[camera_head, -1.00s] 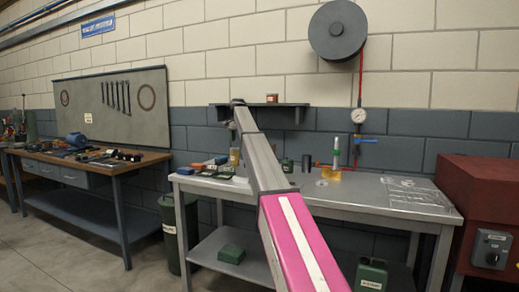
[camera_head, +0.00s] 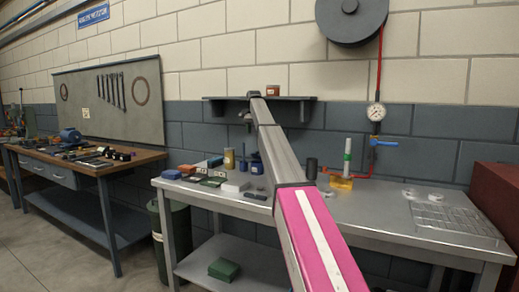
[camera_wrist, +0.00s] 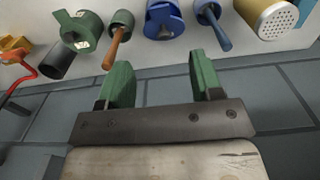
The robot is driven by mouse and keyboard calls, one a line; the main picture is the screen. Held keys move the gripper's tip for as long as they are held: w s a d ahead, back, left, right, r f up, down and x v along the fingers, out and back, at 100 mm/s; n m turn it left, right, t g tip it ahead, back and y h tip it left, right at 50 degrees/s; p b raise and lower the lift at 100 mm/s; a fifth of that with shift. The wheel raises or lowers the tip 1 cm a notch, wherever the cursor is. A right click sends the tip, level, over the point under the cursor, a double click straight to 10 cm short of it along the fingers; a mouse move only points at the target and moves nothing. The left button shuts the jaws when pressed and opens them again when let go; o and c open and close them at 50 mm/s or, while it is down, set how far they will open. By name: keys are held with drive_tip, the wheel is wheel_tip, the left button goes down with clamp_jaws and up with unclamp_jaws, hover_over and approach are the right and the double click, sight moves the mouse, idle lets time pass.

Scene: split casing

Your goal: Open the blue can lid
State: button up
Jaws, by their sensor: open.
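The blue can (camera_wrist: 165,18) is at the top of the wrist view, on the bench, partly cut off by the frame edge. A blue item, probably the same can, stands small at the back of the bench in the head view (camera_head: 257,168), beside my arm. Its lid cannot be made out clearly. My gripper (camera_wrist: 162,80) is open and empty, with green fingers apart and the blue can beyond the gap between them. In the head view my gripper (camera_head: 246,115) is small, near the wall shelf and above the bench.
In the wrist view, a green can (camera_wrist: 83,32), a brown-handled green item (camera_wrist: 119,36), a blue-handled item (camera_wrist: 213,24) and a yellow perforated-top container (camera_wrist: 276,17) flank the can. The wall shelf (camera_head: 290,100) is close to my arm. The bench (camera_head: 385,222) has bare room at right.

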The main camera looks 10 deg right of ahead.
wheel_tip(320, 180, down, 11)
drive_tip(key=shift+w+d+r, duration=0.1)
drive_tip(key=shift+w, duration=0.05)
clamp_jaws()
idle(0.5)
